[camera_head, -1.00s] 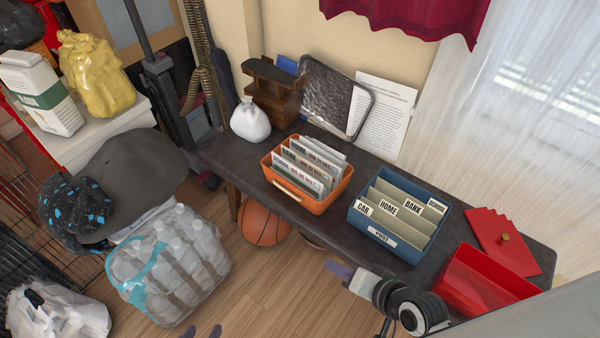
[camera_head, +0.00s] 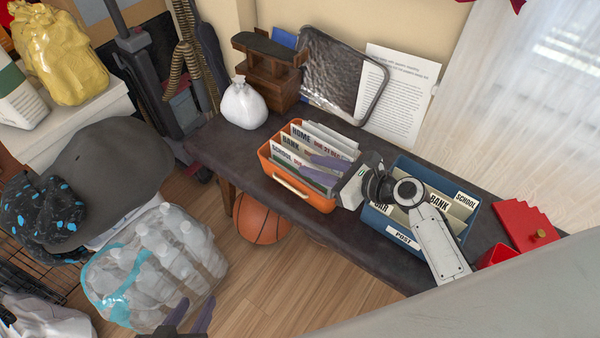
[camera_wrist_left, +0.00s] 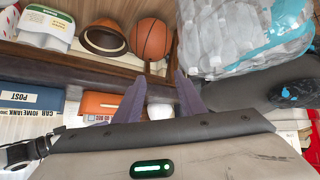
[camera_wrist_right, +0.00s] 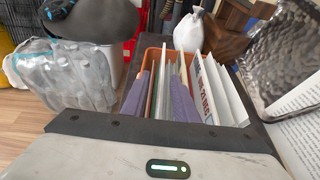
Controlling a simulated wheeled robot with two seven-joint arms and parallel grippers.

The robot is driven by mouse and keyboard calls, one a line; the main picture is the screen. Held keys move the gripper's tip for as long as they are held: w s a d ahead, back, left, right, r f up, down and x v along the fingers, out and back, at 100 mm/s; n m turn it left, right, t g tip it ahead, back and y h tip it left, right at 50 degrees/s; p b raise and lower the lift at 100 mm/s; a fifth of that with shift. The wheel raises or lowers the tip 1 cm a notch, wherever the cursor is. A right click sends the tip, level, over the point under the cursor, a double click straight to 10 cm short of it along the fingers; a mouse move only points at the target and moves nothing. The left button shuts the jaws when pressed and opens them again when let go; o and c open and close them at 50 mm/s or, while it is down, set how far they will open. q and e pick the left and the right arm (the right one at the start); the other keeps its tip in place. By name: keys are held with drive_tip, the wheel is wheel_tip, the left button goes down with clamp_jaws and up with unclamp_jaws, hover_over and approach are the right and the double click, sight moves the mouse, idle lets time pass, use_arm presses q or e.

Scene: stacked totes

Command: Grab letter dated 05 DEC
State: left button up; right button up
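An orange letter box (camera_head: 312,200) holds several upright white letters (camera_head: 287,160) marked HOME, BANK and SCHOOL with red dates. The HOME date seems to read 21 DEC; I cannot make out a 05 DEC. My right gripper (camera_head: 325,168) is over the box's right side, fingers apart. A blue POST box (camera_head: 383,229) with labelled dividers stands partly behind my right arm. My left gripper (camera_head: 190,316) is open and empty, low over the floor.
The dark table (camera_head: 235,150) also carries a white bag (camera_head: 243,106), a wooden organizer (camera_head: 268,75), a textured tray (camera_head: 340,75) and a printed sheet (camera_head: 402,95). Red pieces (camera_head: 525,222) lie at the right. A basketball (camera_head: 262,220) and bottle pack (camera_head: 155,268) are below.

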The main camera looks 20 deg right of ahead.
sight(306, 162)
drive_tip(key=shift+b+x, duration=1.1)
drive_tip(key=shift+x, duration=1.7)
drive_tip(key=shift+w+d, duration=0.1)
drive_tip(key=shift+d, duration=0.15)
clamp_jaws()
